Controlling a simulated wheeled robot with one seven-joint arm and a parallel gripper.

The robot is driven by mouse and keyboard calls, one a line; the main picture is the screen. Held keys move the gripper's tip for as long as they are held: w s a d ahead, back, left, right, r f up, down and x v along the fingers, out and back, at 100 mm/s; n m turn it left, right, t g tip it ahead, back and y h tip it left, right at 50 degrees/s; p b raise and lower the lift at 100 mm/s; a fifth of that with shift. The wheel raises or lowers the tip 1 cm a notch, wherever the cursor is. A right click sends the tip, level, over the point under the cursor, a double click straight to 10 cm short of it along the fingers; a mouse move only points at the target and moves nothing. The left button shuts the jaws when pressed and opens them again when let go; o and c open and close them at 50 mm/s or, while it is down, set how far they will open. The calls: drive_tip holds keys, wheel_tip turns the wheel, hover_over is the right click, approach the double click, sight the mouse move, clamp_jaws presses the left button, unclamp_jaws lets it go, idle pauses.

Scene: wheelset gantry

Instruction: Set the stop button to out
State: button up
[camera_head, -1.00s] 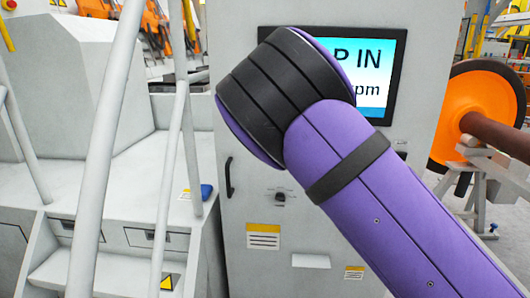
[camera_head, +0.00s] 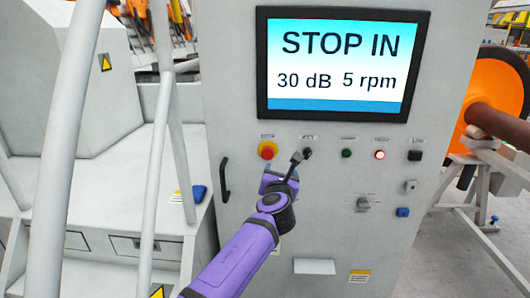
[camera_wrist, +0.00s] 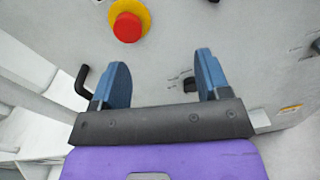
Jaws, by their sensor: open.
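The stop button (camera_head: 267,150) is a red mushroom head on a yellow collar, at the left end of the control row below the screen. It also shows in the wrist view (camera_wrist: 128,27), at the top, beyond the fingers and left of their middle. The screen (camera_head: 338,65) reads "STOP IN", "30 dB" and "5 rpm". My gripper (camera_head: 279,180) is just below the button in the head view. In the wrist view my gripper (camera_wrist: 158,78) has its two blue fingers wide apart with nothing between them. Contact with the button is not seen.
Right of the button are a black knob (camera_head: 307,152), a green button (camera_head: 347,153), a lit red lamp (camera_head: 380,155) and a black switch (camera_head: 415,155). A black handle (camera_head: 225,180) stands out at the left of the cabinet. White railings (camera_head: 72,150) stand further left.

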sight(268, 155)
drive_tip(key=w+a, duration=0.1)
drive_tip(key=w, duration=0.2)
drive_tip(key=w+a+n+y, duration=0.1)
drive_tip(key=w, duration=0.3)
drive_tip(key=w+a+n, duration=0.1)
drive_tip(key=w+a, duration=0.1)
drive_tip(key=w, duration=0.1)
drive_tip(key=shift+w+r+y, duration=0.25)
drive_tip(key=shift+r+y, duration=0.05)
drive_tip(key=c, duration=1.3)
drive_tip(key=shift+s, duration=0.65)
clamp_jaws()
drive_tip(key=o, duration=1.3)
unclamp_jaws()
drive_tip(key=shift+s, duration=0.1)
